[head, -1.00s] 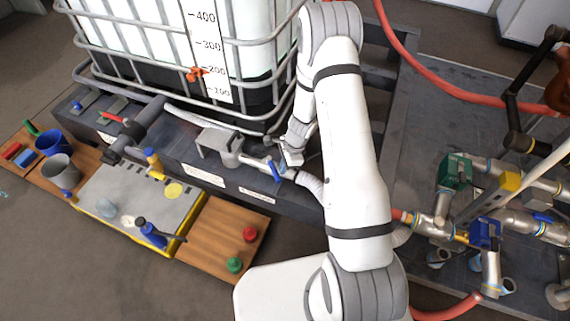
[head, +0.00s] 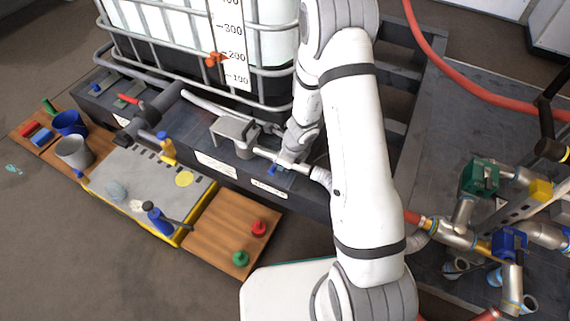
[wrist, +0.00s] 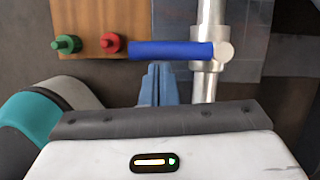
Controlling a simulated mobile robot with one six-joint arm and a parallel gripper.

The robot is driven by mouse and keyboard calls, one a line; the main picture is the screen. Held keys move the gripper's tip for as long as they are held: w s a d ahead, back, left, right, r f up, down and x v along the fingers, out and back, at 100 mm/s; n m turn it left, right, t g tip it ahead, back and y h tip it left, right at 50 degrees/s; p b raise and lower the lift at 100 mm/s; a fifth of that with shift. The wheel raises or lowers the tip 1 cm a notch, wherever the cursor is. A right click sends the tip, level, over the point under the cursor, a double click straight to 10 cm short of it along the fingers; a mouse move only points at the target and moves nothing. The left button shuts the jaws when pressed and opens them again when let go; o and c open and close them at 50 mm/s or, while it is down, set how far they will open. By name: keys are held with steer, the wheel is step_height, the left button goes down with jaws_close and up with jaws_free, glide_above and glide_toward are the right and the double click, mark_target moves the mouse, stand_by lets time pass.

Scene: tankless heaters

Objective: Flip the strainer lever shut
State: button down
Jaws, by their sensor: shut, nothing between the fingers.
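The strainer lever (wrist: 170,51) is a blue bar in the wrist view. It lies crosswise to a silver vertical pipe (wrist: 207,88) and joins it at a round pale pivot on its right end. My gripper (wrist: 158,68) is shut and empty; its blue fingertips are just below the middle of the lever in that picture. I cannot tell whether they touch it. In the head view my gripper (head: 279,166) is down by the pipe at the skid's front edge, with a small blue part showing there; lever and fingers are hard to tell apart.
A wooden board (head: 222,228) with a red knob (head: 259,228) and a green knob (head: 240,258) lies in front of the skid. A grey bracket (head: 235,129) stands left of my gripper. The caged tank (head: 170,50) rises behind. Valves and pipes fill the right side.

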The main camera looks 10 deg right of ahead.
steer(key=shift+a, duration=0.15)
stand_by(0.4)
steer(key=s+d+r+p, duration=0.4)
steer(key=d+r+p, duration=0.1)
steer(key=r, duration=0.5)
steer(key=shift+d+r+p, duration=0.2)
steer(key=shift+d+p, duration=0.1)
steer(key=shift+d, duration=0.15)
